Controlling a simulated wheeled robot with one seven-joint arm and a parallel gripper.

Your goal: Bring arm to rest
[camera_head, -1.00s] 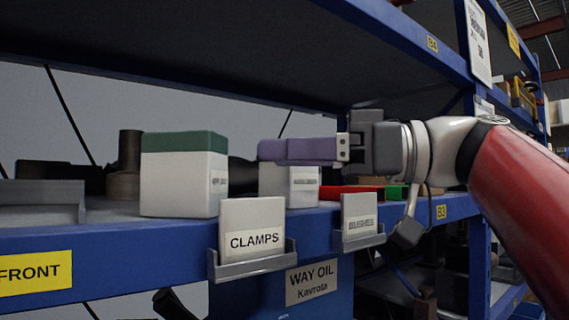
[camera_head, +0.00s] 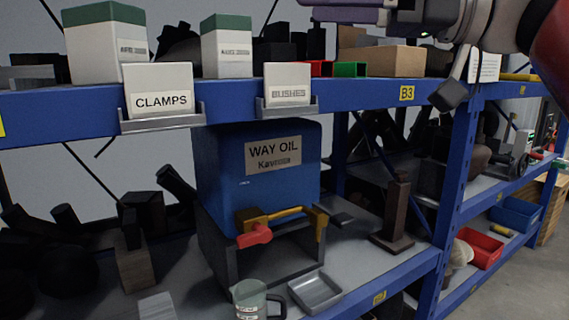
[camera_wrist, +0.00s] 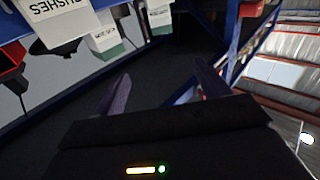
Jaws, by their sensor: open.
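My gripper (camera_head: 345,8) shows at the top edge of the head view, in front of the upper part of the shelf bay and to the right of two white boxes with green lids. Part of it is cut off by the frame edge. In the wrist view its two purple fingers (camera_wrist: 162,88) stand wide apart with nothing between them. My red and white arm comes in from the top right. The left white box (camera_head: 95,55) and the right white box (camera_head: 227,52) stand upright on the shelf, apart from the gripper.
The blue shelf beam (camera_head: 360,94) carries a CLAMPS card (camera_head: 158,85) and a BUSHES card (camera_head: 288,82). A cardboard box (camera_head: 383,60) stands below my gripper. A blue WAY OIL container (camera_head: 215,165) stands lower down. Open floor (camera_head: 530,270) shows at the right.

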